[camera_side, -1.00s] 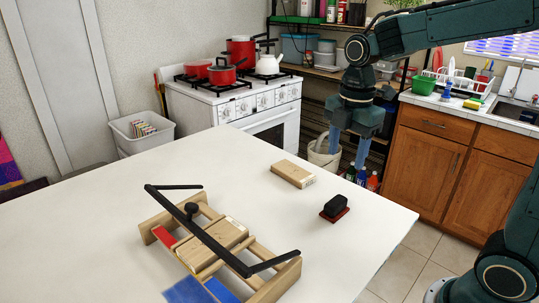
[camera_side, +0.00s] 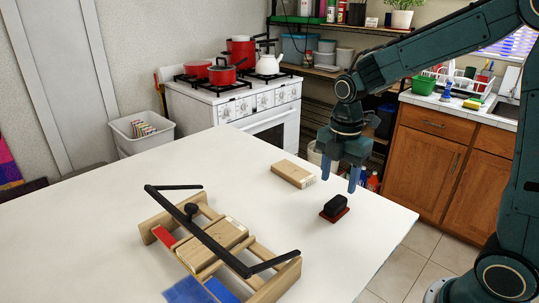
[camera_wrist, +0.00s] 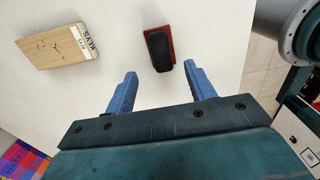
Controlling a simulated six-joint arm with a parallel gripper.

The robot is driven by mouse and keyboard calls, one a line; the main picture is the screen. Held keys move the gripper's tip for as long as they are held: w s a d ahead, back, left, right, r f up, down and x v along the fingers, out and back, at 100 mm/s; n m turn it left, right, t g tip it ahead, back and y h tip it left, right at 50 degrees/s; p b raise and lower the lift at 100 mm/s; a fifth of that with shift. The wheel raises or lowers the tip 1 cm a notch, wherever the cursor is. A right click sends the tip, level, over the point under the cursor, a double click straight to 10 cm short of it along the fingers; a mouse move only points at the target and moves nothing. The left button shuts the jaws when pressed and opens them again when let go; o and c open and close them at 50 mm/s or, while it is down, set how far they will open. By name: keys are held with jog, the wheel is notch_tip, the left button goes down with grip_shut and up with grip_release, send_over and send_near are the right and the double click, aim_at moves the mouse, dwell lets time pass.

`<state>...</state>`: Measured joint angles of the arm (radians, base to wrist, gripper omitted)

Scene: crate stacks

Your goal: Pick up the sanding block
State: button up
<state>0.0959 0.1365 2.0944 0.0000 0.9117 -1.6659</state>
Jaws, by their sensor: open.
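The sanding block (camera_side: 335,208) is a small black block on a dark red base, lying on the white table near its right side. It also shows in the wrist view (camera_wrist: 159,50), a little beyond my fingertips and between their lines. My gripper (camera_side: 339,179) is open and empty above the table, just above the block in the side view. Its two blue fingers are apart in the wrist view (camera_wrist: 161,72), and neither touches the block.
A light wooden block (camera_side: 293,174) with printed lettering lies left of the sanding block. A wooden frame with black bars (camera_side: 220,245) stands at the table's front. The table (camera_side: 110,228) is bare at left, and its right edge is close to the sanding block.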

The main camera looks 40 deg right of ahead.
aim_at(336, 201)
jog(key=shift+f, duration=1.05)
jog(key=shift+f, duration=0.1)
jog(key=shift+s+f, duration=0.15)
jog(key=shift+f, duration=2.35)
jog(key=shift+c, duration=0.2)
jog(key=c, duration=0.9)
jog(key=shift+r, duration=0.15)
